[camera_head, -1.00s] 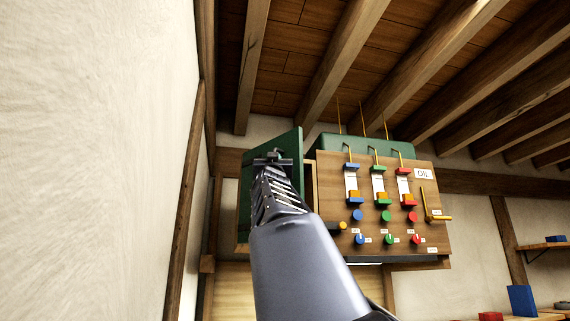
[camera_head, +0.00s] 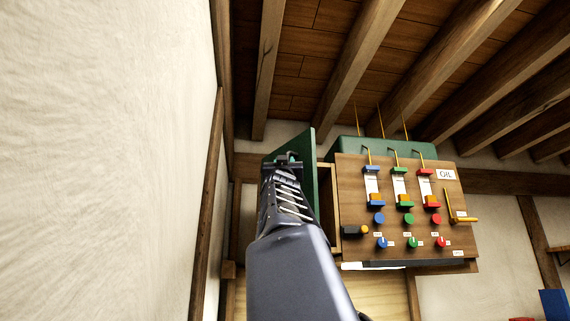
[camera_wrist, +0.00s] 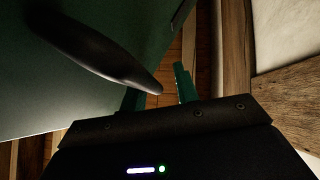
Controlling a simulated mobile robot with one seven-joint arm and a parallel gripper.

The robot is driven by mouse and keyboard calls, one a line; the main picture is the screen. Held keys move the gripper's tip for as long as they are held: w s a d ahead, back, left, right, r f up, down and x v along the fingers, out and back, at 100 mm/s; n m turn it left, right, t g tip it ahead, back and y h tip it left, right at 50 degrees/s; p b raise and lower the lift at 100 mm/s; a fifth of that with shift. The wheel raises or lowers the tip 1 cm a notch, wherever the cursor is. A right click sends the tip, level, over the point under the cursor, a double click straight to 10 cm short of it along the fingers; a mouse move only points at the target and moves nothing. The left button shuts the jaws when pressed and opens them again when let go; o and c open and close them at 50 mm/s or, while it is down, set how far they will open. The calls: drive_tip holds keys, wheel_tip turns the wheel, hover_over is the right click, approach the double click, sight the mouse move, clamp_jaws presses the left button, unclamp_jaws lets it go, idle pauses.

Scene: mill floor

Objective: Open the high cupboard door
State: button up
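The green cupboard door (camera_head: 309,170) stands swung out at an angle, left of the control panel, with pale wood of the cupboard showing beside it. My gripper (camera_head: 288,160) is up at the door's face, and my arm hides much of the door's lower part. In the wrist view the door (camera_wrist: 60,90) fills the upper left. A dark, rounded handle (camera_wrist: 95,50) crosses in front of it. My gripper (camera_wrist: 160,92) has its two fingers apart, with the handle's end close to the gap between them. I cannot tell whether they touch it.
A plaster wall (camera_head: 100,160) stands on the left. Ceiling beams (camera_head: 340,80) run overhead.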

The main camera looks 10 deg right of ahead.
drive_tip(key=shift+s+d+r+h, duration=0.1)
drive_tip(key=shift+s+r+h, duration=0.15)
drive_tip(key=shift+s+h, duration=0.05)
drive_tip(key=v, duration=1)
drive_tip(key=shift+f, duration=0.5)
